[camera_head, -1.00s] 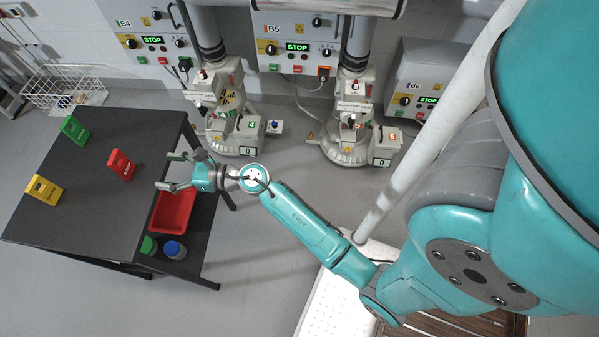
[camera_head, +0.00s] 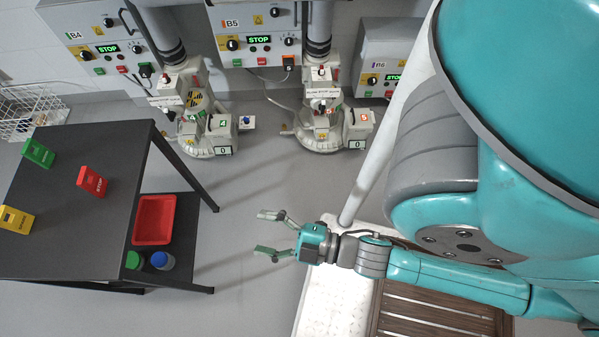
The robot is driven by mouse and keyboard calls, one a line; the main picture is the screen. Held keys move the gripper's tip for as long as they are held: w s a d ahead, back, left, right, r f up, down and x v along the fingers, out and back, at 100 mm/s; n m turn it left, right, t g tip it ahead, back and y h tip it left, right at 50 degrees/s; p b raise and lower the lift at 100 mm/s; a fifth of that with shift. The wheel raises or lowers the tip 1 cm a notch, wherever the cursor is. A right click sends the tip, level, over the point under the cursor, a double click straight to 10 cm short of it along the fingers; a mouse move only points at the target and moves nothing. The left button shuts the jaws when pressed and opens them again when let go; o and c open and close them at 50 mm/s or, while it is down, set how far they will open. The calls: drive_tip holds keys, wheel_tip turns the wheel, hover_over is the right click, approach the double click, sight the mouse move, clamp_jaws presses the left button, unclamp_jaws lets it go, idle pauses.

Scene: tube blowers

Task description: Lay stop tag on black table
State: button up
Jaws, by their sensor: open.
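The red stop tag (camera_head: 92,181) stands on the black table (camera_head: 70,235) at the left, between a green tag and a yellow tag. My gripper (camera_head: 262,233) is open and empty. It is over the floor to the right of the table, well apart from the stop tag, with its fingers pointing left.
A green tag (camera_head: 38,153) and a yellow tag (camera_head: 16,219) also stand on the table. A lower shelf holds a red tray (camera_head: 154,220), a green-capped jar (camera_head: 134,260) and a blue-capped jar (camera_head: 162,260). Tube blowers (camera_head: 207,130) stand at the back. Floor between table and gripper is clear.

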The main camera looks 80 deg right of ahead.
drive_tip(key=s+d+r+m+g, duration=0.1)
drive_tip(key=s+m+g, duration=0.1)
drive_tip(key=s+m, duration=0.6)
drive_tip(key=shift+s+r+m+g+h, duration=0.25)
drive_tip(key=shift+r+m+g+h, duration=0.05)
drive_tip(key=shift+m+g, duration=0.1)
